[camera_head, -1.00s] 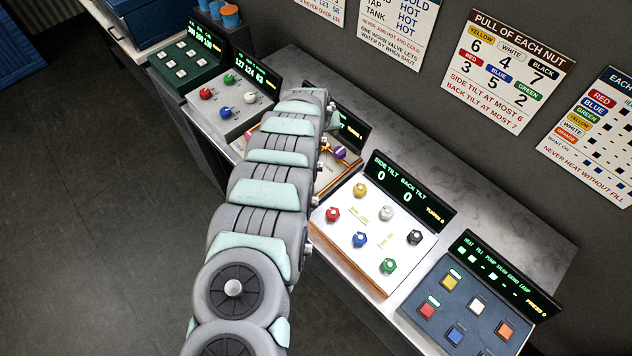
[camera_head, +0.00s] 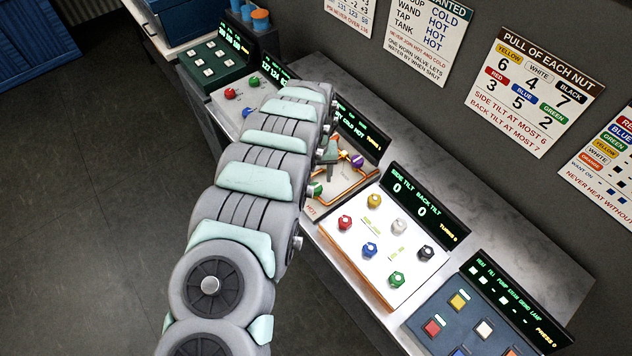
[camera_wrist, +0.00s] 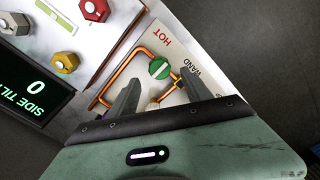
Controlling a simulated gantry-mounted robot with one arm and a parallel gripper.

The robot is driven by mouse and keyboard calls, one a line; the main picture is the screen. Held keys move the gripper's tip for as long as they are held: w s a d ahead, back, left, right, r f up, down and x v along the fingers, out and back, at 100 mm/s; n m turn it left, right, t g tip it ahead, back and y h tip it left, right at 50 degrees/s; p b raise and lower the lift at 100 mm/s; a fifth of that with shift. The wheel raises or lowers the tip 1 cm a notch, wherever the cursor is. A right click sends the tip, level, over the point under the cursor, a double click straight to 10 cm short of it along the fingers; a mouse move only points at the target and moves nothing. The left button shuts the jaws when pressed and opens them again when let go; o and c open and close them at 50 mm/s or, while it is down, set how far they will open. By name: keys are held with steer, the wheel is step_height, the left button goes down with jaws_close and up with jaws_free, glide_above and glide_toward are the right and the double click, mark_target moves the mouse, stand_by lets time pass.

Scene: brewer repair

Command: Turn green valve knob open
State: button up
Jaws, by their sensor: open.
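The green valve knob (camera_head: 314,188) sits on the pipe panel, partly beside my arm in the head view. In the wrist view the green knob (camera_wrist: 159,69) is round with a pale bar across its face, set on orange piping between the labels HOT and WAND. My gripper (camera_wrist: 161,79) is open and empty. Its two fingers point towards the knob, one on each side of it in the picture; they appear apart from it. In the head view my gripper (camera_head: 329,150) is small above the pipe panel, and my arm hides the panel's left part.
A purple knob (camera_head: 357,161) is on the same panel. To its right is a white tilt panel (camera_head: 337,230) with several coloured nuts, including another green one (camera_head: 397,279). A blue button panel (camera_head: 418,313) stands further right. Upright displays line the panels' back edges.

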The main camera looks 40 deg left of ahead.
mark_target(316, 186)
steer(key=shift+f, duration=2.4)
steer(key=shift+c, duration=0.3)
jaws_close()
